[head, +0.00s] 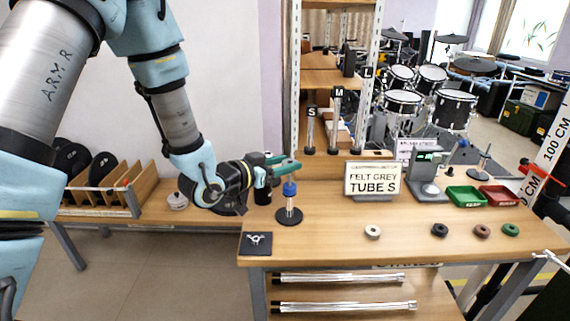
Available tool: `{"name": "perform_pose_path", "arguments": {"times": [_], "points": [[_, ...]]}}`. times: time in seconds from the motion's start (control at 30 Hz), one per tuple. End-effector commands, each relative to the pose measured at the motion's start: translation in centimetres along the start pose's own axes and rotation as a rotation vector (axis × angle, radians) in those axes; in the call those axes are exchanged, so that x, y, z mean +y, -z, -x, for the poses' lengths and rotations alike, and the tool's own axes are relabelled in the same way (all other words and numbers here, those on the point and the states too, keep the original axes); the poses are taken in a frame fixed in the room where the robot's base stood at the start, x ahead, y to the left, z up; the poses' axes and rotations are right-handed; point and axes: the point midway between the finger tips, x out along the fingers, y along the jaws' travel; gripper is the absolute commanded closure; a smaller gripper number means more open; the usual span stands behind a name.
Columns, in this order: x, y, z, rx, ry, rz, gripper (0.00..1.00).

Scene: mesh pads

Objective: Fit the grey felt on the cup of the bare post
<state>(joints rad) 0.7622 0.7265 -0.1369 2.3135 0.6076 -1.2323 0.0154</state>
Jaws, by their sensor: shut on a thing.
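My gripper (285,165) with its teal fingers is above a small post (289,202) on a round black base near the table's left end. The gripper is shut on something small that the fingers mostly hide. I take it for the grey felt, but its colour cannot be made out. The post is upright with a blue part near its top, just below the fingers. I cannot tell whether the held thing touches the post. A sign (373,180) reads "FELT GREY" and "TUBE S".
A pale ring (372,232), a black ring (439,230), a brown ring (481,231) and a green ring (510,230) lie along the front. A dark pad (256,243) holds a metal wing nut. Green (467,196) and red (499,196) trays and another post (482,167) stand right.

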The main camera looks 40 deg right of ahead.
Motion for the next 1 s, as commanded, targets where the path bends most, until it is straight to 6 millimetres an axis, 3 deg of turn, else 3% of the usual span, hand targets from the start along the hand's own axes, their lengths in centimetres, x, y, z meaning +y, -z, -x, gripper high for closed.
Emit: {"name": "perform_pose_path", "arguments": {"times": [0.6,1.0], "points": [[0.0,-3.8,-0.8,0.0,0.001,0.0,1.0],[0.0,-4.3,-0.9,0.0,0.0,0.0,1.0]]}}
